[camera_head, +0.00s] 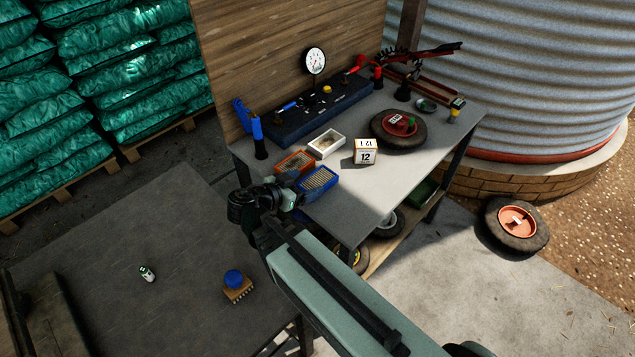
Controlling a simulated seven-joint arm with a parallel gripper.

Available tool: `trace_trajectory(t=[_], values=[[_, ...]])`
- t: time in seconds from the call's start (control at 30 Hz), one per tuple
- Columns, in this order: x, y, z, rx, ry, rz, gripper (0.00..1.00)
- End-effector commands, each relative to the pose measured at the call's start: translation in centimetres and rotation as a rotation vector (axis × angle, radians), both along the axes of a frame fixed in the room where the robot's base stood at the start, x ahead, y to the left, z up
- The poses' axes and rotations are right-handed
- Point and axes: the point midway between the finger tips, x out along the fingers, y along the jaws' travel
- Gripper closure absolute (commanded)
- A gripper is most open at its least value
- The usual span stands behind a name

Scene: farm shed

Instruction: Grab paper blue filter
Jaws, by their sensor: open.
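The blue paper filter (321,190) is a small blue rectangular frame with tan pleated paper on top. It lies at the front left edge of the grey workbench (385,188). My gripper (293,190) is just left of the blue filter, at the bench's left edge, and is open. It appears empty. The fingers are small and dark here, and I cannot tell whether they touch the filter. The gripper and wrist may cover the filter's left end.
An orange-red framed filter (296,161) and a white one (326,143) lie just behind. A lower dark table (120,250) holds a blue-knobbed brush (236,285) and a small can (147,273).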

Motion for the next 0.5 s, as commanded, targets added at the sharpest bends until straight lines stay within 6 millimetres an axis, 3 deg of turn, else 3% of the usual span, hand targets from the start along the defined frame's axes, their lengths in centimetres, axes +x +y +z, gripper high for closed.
trace_trajectory(t=[0.5], values=[[2.2,-2.1,-1.7,0.0,0.001,-0.002,0.17]])
